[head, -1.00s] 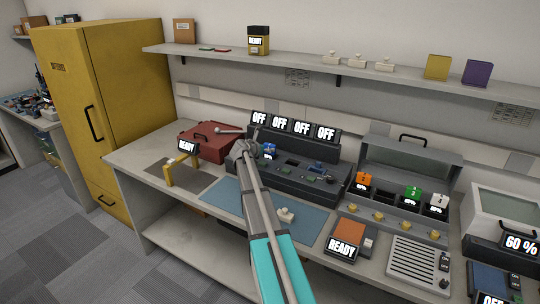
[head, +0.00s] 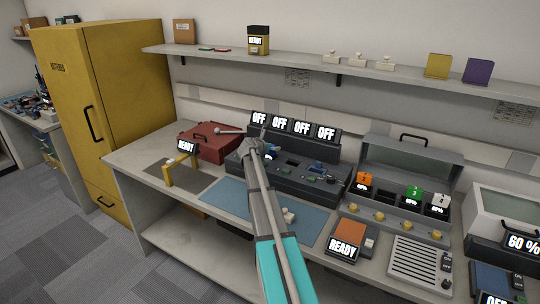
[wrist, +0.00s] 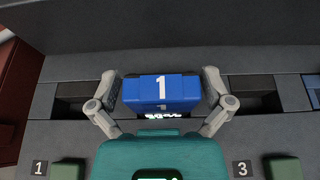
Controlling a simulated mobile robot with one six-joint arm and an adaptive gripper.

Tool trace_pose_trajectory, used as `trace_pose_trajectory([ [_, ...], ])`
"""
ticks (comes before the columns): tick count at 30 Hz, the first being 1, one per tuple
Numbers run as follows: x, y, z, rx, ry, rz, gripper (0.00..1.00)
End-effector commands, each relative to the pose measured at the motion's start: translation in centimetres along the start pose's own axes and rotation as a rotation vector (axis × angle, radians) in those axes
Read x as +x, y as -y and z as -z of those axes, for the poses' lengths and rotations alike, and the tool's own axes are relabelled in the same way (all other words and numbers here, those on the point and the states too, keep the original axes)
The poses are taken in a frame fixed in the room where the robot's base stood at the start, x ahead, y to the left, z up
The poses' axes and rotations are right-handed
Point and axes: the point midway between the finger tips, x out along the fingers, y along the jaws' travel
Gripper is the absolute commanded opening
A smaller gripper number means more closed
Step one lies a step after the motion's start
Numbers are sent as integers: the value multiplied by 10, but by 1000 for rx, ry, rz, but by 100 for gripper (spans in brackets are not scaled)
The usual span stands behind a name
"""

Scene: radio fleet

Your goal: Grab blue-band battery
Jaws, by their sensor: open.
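A blue battery block (wrist: 161,88) marked with a white 1 sits at the dark charger in the wrist view. A partly hidden lit readout shows at its lower edge. My gripper (wrist: 161,98) is open, with one finger on the left and one on the right of the block. I cannot tell whether either finger touches it. In the head view my gripper (head: 262,147) is over the charger (head: 295,188), and only a bit of the blue block shows beside it.
Dark slots flank the block, with labels 1 (wrist: 38,168) and 3 (wrist: 242,168) nearby. Four OFF displays stand behind the charger. A red case (head: 207,142) lies to its left, a grey rack (head: 405,165) with numbered blocks to its right. The blue mat (head: 225,197) is in front.

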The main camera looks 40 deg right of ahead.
Motion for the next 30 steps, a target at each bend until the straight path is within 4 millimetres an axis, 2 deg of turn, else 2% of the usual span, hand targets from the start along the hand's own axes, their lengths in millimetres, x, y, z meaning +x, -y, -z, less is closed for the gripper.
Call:
trace_pose_trajectory([
  [2, 0, 0, 0, 0, 0, 0, 100],
  [14, 0, 0, 0, 0, 0, 0, 26],
  [30, -3, -1, -7, 0, 0, -1, 24],
])
